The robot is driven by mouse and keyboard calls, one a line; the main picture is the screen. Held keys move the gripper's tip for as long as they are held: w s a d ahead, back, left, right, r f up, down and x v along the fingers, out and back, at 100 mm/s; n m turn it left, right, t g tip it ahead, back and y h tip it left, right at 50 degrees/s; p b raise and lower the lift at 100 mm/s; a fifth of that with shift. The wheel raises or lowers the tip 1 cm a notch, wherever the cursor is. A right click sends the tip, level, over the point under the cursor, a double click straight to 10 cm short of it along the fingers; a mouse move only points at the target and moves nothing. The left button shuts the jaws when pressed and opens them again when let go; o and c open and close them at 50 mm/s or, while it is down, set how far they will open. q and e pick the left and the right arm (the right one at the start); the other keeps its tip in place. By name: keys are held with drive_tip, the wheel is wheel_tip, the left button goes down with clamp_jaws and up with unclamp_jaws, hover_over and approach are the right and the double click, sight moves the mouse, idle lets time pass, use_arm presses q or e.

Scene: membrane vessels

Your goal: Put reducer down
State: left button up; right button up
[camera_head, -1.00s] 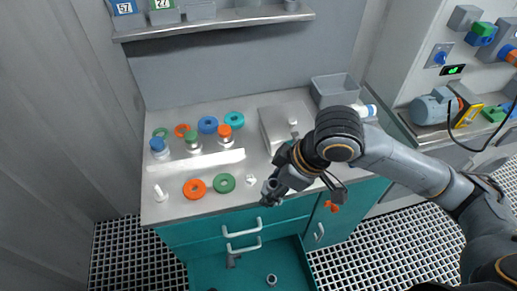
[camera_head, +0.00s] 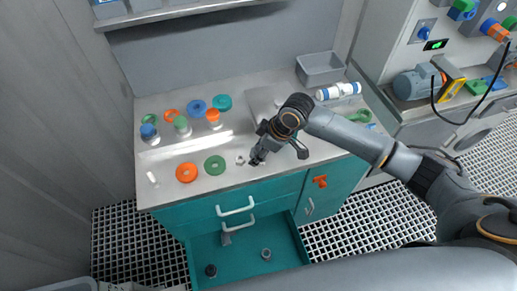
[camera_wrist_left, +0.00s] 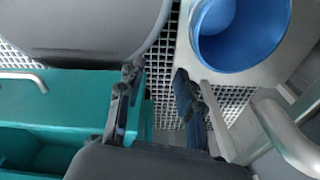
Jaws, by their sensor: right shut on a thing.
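My right gripper (camera_head: 255,161) is low over the front of the worktop, right of the green ring (camera_head: 214,165). It is shut on the reducer, which is small and mostly hidden at the fingertips; I cannot tell whether it touches the worktop. A small pale metal part (camera_head: 240,160) lies on the worktop just left of the fingertips. My left gripper (camera_wrist_left: 157,98) is open and empty in the left wrist view, beside the teal drawer front; it does not show in the head view.
An orange ring (camera_head: 186,172) and several capped vessels stand left. A grey bin (camera_head: 320,67) and a white-blue cylinder (camera_head: 338,91) are at the back right. The lower teal drawer (camera_head: 248,246) is open, with a few parts inside. A blue round container (camera_wrist_left: 240,35) shows in the left wrist view.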

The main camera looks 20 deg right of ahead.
drive_tip(key=shift+f, duration=0.15)
drive_tip(key=o, duration=1.1)
drive_tip(key=shift+f, duration=0.1)
drive_tip(key=shift+o, duration=0.2)
drive_tip(key=b+v, duration=0.1)
drive_tip(key=v, duration=1.1)
